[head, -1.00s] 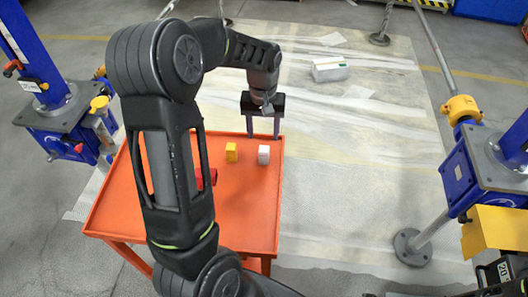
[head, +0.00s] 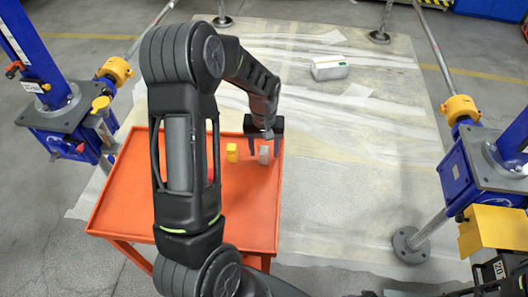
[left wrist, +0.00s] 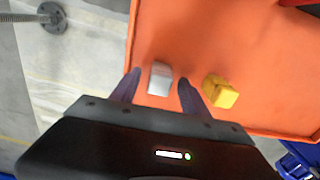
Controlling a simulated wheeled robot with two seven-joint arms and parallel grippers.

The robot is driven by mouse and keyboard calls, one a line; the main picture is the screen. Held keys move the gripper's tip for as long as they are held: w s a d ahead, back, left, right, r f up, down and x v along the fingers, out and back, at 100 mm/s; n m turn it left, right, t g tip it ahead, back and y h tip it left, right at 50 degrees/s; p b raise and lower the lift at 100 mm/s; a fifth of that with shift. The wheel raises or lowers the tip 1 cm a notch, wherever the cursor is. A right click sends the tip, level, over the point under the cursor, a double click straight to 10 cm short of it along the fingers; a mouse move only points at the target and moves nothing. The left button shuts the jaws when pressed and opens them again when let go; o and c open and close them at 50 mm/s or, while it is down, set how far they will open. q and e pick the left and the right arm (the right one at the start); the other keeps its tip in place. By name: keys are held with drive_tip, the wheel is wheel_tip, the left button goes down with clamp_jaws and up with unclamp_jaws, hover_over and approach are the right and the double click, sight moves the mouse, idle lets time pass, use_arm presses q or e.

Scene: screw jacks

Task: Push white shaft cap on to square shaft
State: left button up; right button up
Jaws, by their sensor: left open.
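The white shaft cap (head: 264,156) stands near the far right corner of the orange cart top. It shows in the left wrist view as a white block (left wrist: 160,79). My left gripper (head: 263,156) is open above the cart, its two dark fingers on either side of the white cap. In the left wrist view the fingertips (left wrist: 159,79) flank the cap, with a gap showing on both sides. I cannot surely pick out the square shaft; blue jack units stand at left (head: 70,120) and right (head: 480,170). My right gripper is not in view.
A yellow block (head: 231,153) stands just left of the white cap, also seen in the left wrist view (left wrist: 220,91). The orange cart (head: 245,215) has bare surface near its front. A red thing is mostly hidden behind my left arm. A white box (head: 330,68) lies on the floor behind.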

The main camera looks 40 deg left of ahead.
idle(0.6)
use_arm(q)
clamp_jaws()
idle(0.4)
